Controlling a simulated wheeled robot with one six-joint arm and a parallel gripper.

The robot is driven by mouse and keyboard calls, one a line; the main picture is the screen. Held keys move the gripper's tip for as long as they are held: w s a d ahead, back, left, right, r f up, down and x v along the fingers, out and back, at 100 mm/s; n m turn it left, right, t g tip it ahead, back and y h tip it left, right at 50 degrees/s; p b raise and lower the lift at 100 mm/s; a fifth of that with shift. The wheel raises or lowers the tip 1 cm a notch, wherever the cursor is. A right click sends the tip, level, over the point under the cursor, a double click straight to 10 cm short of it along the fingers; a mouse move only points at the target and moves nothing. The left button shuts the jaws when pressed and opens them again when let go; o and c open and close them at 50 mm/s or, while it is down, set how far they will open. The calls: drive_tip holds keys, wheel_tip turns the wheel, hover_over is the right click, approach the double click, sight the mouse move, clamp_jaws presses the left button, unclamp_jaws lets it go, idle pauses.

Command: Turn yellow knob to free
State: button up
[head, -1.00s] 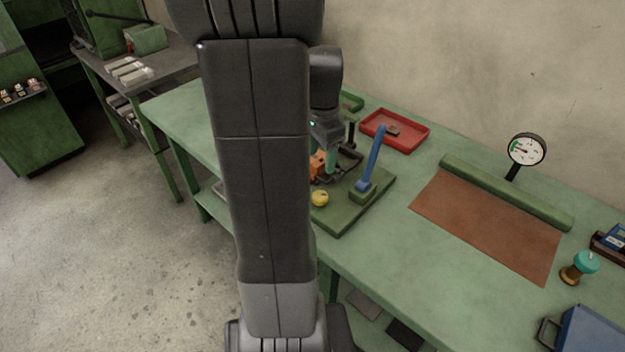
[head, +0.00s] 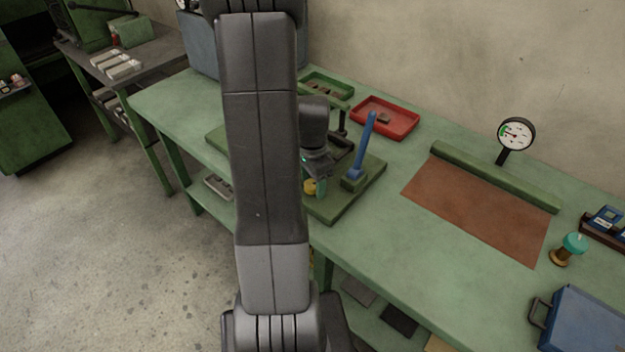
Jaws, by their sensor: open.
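The yellow knob (head: 309,187) sits on a green base plate (head: 345,205) on the bench and is partly hidden by my arm and gripper. My gripper (head: 317,184) points down right over the knob, with a teal finger just to the knob's right. The jaws are open; whether they touch the knob or straddle it cannot be made out. A blue lever (head: 363,145) stands upright on the same plate, to the right of my gripper. The knob's marking is too small to read.
A red tray (head: 412,128) and a green tray (head: 330,85) lie behind. A dial gauge (head: 516,133), a brown sheet with a green roll (head: 495,178), a teal-topped item (head: 572,245) and a blue box (head: 590,322) are to the right. The bench front is clear.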

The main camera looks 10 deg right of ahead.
drive_tip(key=c, duration=1)
